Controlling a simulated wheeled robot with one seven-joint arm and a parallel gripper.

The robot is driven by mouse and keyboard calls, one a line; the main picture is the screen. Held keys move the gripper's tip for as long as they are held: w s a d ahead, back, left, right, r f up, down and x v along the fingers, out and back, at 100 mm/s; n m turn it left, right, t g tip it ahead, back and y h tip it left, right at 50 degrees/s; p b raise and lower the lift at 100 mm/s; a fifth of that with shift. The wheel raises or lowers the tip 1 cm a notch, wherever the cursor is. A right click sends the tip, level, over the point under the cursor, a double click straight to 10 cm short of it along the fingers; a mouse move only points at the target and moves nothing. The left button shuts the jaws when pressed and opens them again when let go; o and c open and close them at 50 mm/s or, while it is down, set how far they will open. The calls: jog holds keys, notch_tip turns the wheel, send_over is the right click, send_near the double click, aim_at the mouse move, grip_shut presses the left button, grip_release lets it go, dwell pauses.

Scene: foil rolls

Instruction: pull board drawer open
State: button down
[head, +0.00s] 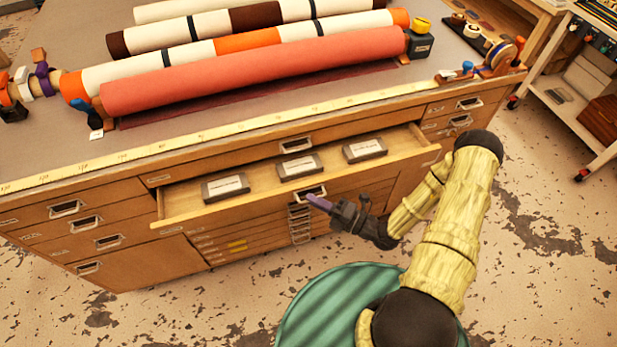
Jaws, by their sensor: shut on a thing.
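A wide wooden drawer (240,208) in the bench front stands pulled out, its inside visible from above. Three dark grey boards or boxes with white labels lie in it: left (226,188), middle (299,167) and right (365,150). The drawer's metal handle (310,190) is at the middle of its front. My gripper (320,203), with purplish fingertips, is shut on this handle from the front right. The fingers partly hide the handle's lower edge, and the exact contact is small in the picture.
The bench top (60,135) carries several long rolls, a red one (255,70) nearest. A yellow measuring strip (190,142) runs along its front edge. Closed drawers lie around and below the open one. A white shelf cart (585,90) stands at right.

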jog(key=s+d+p, duration=0.1)
jog(key=s+d, duration=0.1)
jog(key=s, duration=0.5)
jog(key=shift+s, duration=0.25)
jog(key=c, duration=1.5)
grip_release()
jog(key=shift+c, duration=0.2)
jog(key=shift+d, duration=0.15)
jog(key=b+v, duration=0.3)
jog(key=v, duration=1.4)
jog(key=shift+d+f, duration=0.1)
